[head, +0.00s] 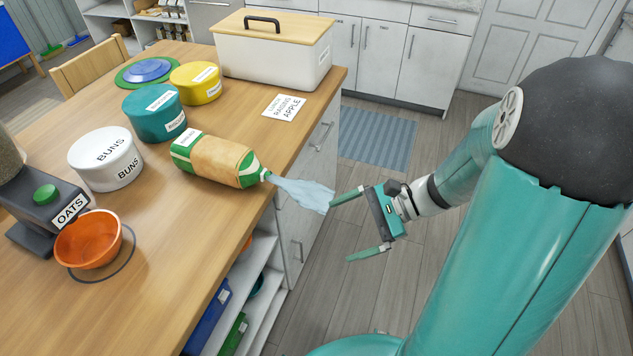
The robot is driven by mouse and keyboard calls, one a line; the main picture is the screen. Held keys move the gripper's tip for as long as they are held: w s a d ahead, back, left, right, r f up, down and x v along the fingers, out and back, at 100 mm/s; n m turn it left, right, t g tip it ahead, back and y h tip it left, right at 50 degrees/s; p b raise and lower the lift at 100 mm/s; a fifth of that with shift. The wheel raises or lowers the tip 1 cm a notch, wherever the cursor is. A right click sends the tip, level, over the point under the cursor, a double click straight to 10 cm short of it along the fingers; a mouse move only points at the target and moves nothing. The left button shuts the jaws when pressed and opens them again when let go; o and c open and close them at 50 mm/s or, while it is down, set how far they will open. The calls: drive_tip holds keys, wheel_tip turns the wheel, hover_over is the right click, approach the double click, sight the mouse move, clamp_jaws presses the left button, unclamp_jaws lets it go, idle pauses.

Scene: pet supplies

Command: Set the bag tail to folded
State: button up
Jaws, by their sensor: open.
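The bread bag (218,161), brown with green and white ends, lies on its side on the wooden counter near its right edge. Its pale blue, see-through tail (300,192) stretches out flat from the green neck to the right, past the counter edge in the picture. My gripper (340,231) is open and empty, off the right side of the counter. Its upper finger meets the end of the tail in the picture; I cannot tell whether they touch. Its lower finger is well apart from the tail.
A card (284,107) lies behind the bag, and a bread box (274,52) stands at the back. Teal (154,112), yellow (196,83) and white (105,158) tins stand to the left. An orange bowl (88,240) sits by the oats dispenser (45,215). The front counter is clear.

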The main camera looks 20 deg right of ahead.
sight(322, 198)
drive_tip(key=w+d+f+m+t+y, duration=0.2)
drive_tip(key=w+d+f+m+t, duration=0.15)
drive_tip(key=d+m+t, duration=0.6)
drive_tip(key=shift+g, duration=0.35)
drive_tip(key=x, duration=1.4)
drive_tip(key=shift+s+a+f, duration=0.1)
drive_tip(key=shift+a+f, duration=0.25)
drive_tip(key=shift+f, duration=0.05)
drive_tip(key=c, duration=1.4)
drive_tip(key=shift+o, duration=0.2)
drive_tip(key=shift+d+r, duration=0.1)
drive_tip(key=shift+r, duration=0.1)
